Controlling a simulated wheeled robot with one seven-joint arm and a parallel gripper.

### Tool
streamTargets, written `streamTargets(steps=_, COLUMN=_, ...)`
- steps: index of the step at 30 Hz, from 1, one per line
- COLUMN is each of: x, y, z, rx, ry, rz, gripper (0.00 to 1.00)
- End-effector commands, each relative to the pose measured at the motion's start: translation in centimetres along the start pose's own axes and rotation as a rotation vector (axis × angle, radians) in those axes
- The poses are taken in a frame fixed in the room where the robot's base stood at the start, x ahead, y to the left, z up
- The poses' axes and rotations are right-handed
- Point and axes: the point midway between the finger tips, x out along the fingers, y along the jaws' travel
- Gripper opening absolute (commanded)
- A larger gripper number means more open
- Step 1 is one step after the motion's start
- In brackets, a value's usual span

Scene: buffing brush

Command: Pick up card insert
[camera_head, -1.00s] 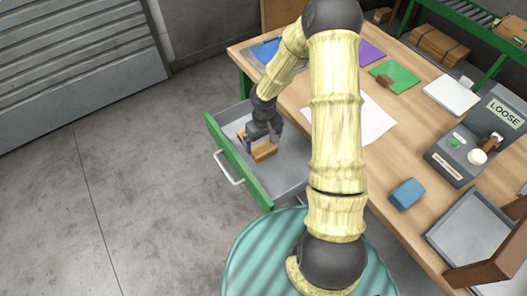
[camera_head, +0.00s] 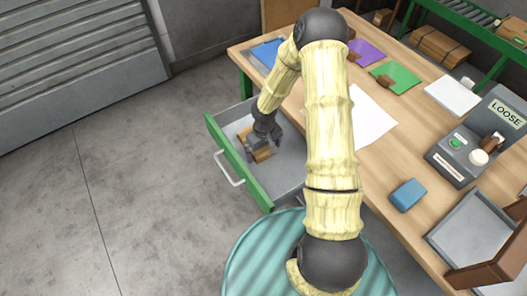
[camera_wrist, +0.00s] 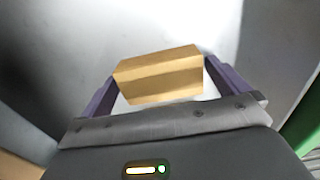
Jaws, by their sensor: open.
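The card insert looks to be the tan cardboard piece (camera_head: 262,154) lying in the open grey drawer. It also shows in the wrist view (camera_wrist: 160,75), folded, with a ridge along its middle. My gripper (camera_head: 262,143) is inside the drawer, right over the card piece. In the wrist view my gripper (camera_wrist: 162,90) is open, with one purple finger to the left of the piece and one to the right. The card piece lies between the fingers; I cannot tell whether either finger touches it.
The drawer (camera_head: 240,172) has a green front and a handle on its left side. The wooden bench (camera_head: 375,165) beside it holds a blue block (camera_head: 407,194), a white sheet (camera_head: 372,125), a grey control box marked LOOSE (camera_head: 478,140) and a grey tray (camera_head: 470,235). The floor at left is clear.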

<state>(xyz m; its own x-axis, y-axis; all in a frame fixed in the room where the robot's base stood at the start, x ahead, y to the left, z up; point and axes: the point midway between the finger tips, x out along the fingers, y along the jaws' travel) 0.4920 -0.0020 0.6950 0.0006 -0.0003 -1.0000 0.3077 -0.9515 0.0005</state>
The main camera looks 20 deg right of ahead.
Motion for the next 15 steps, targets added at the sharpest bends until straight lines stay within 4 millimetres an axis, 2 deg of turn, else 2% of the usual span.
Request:
streamTargets(steps=9, x=-0.03, y=0.0, z=0.01, rx=0.0, ry=0.0, rz=0.0, gripper=1.0)
streamTargets(steps=11, x=-0.03, y=0.03, z=0.02, rx=0.001, ry=0.0, rz=0.0, gripper=0.9)
streamTargets(steps=15, x=-0.04, y=0.0, z=0.01, rx=0.0, ry=0.0, rz=0.0, gripper=0.63)
